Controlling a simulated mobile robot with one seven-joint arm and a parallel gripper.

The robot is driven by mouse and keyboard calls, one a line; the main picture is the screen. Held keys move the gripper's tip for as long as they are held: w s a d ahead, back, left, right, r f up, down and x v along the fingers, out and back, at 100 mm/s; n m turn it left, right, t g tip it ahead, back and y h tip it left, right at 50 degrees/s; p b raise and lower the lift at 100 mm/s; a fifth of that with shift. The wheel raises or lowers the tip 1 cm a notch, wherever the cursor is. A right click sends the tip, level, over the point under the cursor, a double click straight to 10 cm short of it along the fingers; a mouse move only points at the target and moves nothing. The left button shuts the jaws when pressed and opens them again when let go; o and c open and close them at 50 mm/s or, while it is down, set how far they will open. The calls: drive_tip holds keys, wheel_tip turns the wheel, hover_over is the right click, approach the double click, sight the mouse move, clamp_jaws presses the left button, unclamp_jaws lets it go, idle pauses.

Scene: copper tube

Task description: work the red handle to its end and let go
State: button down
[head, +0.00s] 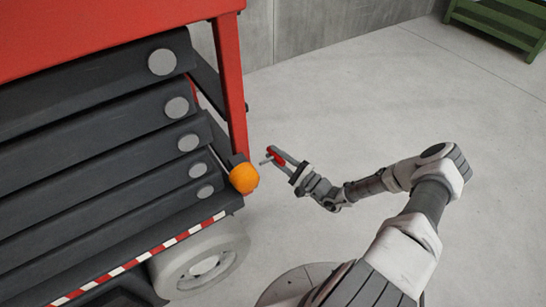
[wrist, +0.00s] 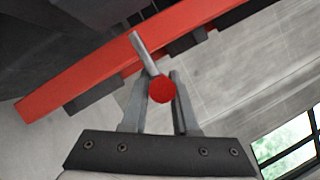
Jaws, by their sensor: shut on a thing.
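The red handle (head: 277,158) shows small in the head view, between the fingers of my gripper (head: 280,156), just right of the red post of a large machine. In the wrist view the red handle (wrist: 161,89) is seen end-on as a round red knob. A grey rod (wrist: 144,53) runs from it up and to the left. My gripper (wrist: 161,92) is shut on the red handle, with one finger at each side of it. Where the rod joins the machine cannot be made out.
The machine has a red frame (head: 231,88), dark slats (head: 90,125), an orange lamp (head: 244,178) close to my gripper and a wheel (head: 205,262) below. A green rack (head: 499,22) stands at the far right. The concrete floor (head: 370,110) between is clear.

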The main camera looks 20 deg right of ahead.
drive_tip(key=c, duration=0.7)
unclamp_jaws()
drive_tip(key=shift+d, duration=0.2)
drive_tip(key=p+v, duration=0.2)
drive_tip(key=v, duration=1.5)
drive_tip(key=shift+s+d+f+p, duration=0.1)
drive_tip(key=shift+s+p, duration=0.05)
drive_tip(key=shift+p, duration=0.2)
